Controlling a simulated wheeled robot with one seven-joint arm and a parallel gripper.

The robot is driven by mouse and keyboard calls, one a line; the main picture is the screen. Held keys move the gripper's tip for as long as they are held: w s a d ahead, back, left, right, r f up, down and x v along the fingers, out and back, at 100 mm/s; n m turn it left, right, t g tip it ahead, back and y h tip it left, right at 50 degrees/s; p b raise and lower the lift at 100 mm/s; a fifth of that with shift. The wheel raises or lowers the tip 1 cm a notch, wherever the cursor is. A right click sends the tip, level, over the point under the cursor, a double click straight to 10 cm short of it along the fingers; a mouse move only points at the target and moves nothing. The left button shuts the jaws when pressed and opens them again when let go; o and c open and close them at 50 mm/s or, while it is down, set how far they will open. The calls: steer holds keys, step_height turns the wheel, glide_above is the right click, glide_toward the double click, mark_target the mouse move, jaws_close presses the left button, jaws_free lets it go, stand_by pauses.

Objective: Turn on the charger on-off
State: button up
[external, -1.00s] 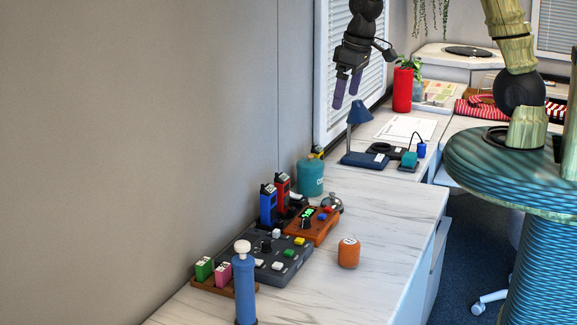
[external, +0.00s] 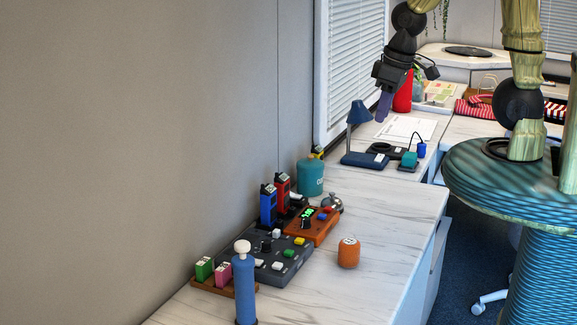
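No on-off label is legible, so I cannot tell which part is the charger's switch. A blue handset (external: 268,206) and a red handset (external: 283,188) stand upright in a dark holder on the near counter. Green (external: 204,268) and pink (external: 223,272) blocks sit upright in a brown base (external: 238,290). My gripper (external: 384,107) points down, high over the far counter, behind the blue lamp in the picture and well away from these devices. Its purple fingers overlap in this view, so their gap is hidden. Nothing shows held in it.
A grey button panel (external: 262,262), an orange device with a green display (external: 322,232), a teal canister (external: 310,178), a bell (external: 331,204), an orange pot (external: 349,253) and a blue cylinder (external: 245,290) crowd the near counter. A blue lamp (external: 360,113) stands farther back. The counter's right side is clear.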

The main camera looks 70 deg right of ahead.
steer(key=w+d+f+n+b, duration=0.1)
steer(key=w, duration=0.2)
steer(key=w+d+f+n+b, duration=0.1)
steer(key=w+f+n+b, duration=0.1)
steer(key=w, duration=0.1)
steer(key=w+d+f+n+b, duration=0.1)
steer(key=w+d+f+b, duration=0.1)
steer(key=w, duration=0.2)
steer(key=shift+f+n, duration=0.2)
steer(key=shift+n, duration=0.2)
jaws_close()
steer(key=w+d+f+n+b, duration=0.6)
steer(key=w+d+f, duration=0.2)
steer(key=w+d, duration=0.1)
steer(key=w+d+f+n+t+b, duration=0.1)
steer(key=w+d+f+n+b, duration=0.5)
steer(key=d, duration=0.6)
steer(key=w+f, duration=0.2)
steer(key=w, duration=0.1)
steer(key=shift+n+b, duration=0.3)
steer(key=shift+n, duration=0.1)
